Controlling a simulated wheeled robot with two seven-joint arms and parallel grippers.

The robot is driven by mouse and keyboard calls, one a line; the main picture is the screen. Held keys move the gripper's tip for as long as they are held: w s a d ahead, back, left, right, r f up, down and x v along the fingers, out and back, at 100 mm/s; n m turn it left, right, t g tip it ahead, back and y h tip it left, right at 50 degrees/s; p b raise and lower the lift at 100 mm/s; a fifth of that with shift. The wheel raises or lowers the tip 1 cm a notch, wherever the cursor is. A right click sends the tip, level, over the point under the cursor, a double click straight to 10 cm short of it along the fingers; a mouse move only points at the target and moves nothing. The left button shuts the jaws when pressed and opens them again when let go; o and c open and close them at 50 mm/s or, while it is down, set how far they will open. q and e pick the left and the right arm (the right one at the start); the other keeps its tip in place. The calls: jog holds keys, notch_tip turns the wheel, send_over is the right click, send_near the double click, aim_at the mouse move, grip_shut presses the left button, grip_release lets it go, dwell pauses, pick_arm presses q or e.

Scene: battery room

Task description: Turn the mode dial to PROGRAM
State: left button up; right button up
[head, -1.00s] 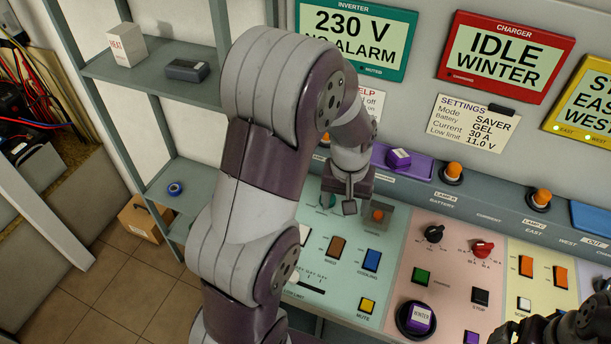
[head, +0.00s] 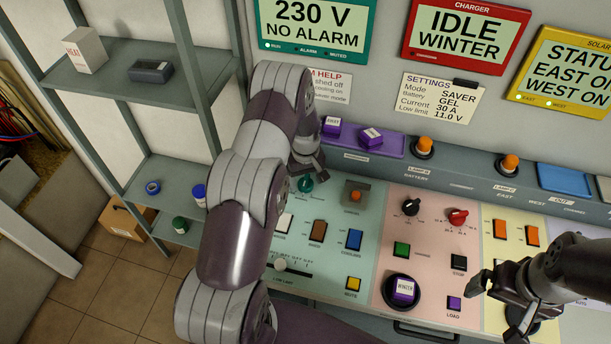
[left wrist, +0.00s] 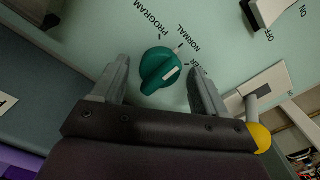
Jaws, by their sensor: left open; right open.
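The mode dial is a green knob (left wrist: 160,70) with a white mark; it also shows in the head view (head: 305,184) below my left gripper. Printed labels around it read PROGRAM, NORMAL and one ending in "ER", partly hidden. The white mark faces right, toward the "ER" label. My left gripper (head: 309,164) is open, its two fingers on either side of the knob in the left wrist view (left wrist: 158,76). Gaps show between the fingers and the knob. My right gripper (head: 497,303) is open and empty over the right part of the panel.
An orange button in a grey housing (head: 356,195) sits right of the dial. Rocker switches (head: 319,233) and a slider (head: 281,265) lie nearer. A purple tray (head: 391,145) with labelled blocks is behind. A shelf (head: 150,70) stands at the left.

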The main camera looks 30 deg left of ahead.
pick_arm(q)
jog(key=shift+s, duration=0.1)
jog(key=shift+f, duration=0.15)
jog(key=shift+a, duration=0.1)
jog(key=c, duration=1.1)
